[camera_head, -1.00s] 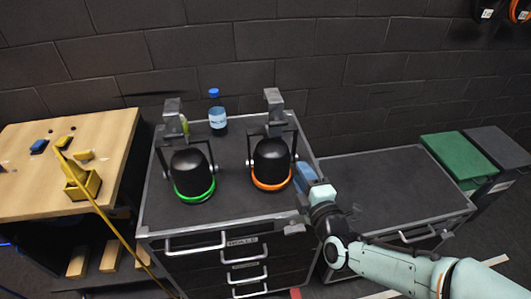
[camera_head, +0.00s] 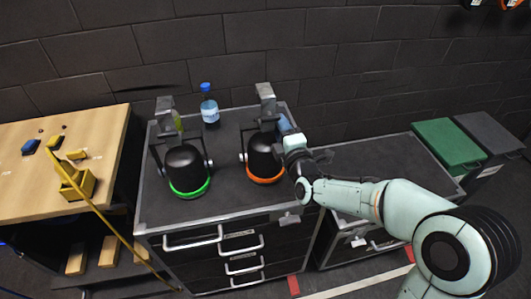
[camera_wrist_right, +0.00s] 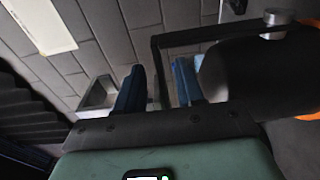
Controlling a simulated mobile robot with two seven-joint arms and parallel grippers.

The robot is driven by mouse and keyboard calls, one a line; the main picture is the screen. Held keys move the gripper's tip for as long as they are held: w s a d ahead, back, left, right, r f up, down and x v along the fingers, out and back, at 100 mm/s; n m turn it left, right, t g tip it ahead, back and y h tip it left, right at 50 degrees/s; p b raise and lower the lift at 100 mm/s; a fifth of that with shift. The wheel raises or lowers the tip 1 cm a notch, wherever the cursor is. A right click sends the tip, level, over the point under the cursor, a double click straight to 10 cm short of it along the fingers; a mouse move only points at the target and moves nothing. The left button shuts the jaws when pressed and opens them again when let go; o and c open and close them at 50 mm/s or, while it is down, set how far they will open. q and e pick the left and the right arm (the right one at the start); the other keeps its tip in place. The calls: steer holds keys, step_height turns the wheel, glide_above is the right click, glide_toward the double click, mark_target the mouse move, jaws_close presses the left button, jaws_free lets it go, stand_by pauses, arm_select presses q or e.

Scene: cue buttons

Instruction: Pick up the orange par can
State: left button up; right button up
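The orange par can (camera_head: 264,155) is a black lamp with an orange rim, standing rim-down on the cart top. Its black yoke and grey clamp (camera_head: 265,98) rise above it. My right gripper (camera_head: 286,125) is at the yoke's right side, its blue fingers partly hidden behind my wrist. In the right wrist view the fingers (camera_wrist_right: 158,88) are apart, with a dark yoke bar (camera_wrist_right: 156,62) seen between them; contact cannot be told. The can's body (camera_wrist_right: 255,75) fills the right of that view. My left gripper is not in view.
A green-rimmed par can (camera_head: 185,170) stands to the left on the same cart (camera_head: 225,205). A water bottle (camera_head: 209,108) stands behind. A wooden table (camera_head: 30,190) is at the left, a lower dark cabinet (camera_head: 375,155) and green box (camera_head: 447,145) at the right.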

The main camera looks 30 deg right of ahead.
steer(key=shift+w+d, duration=0.15)
steer(key=shift+w, duration=0.95)
steer(key=shift+s, duration=0.1)
steer(key=shift+c, duration=0.3)
jaws_close()
steer(key=shift+r, duration=0.35)
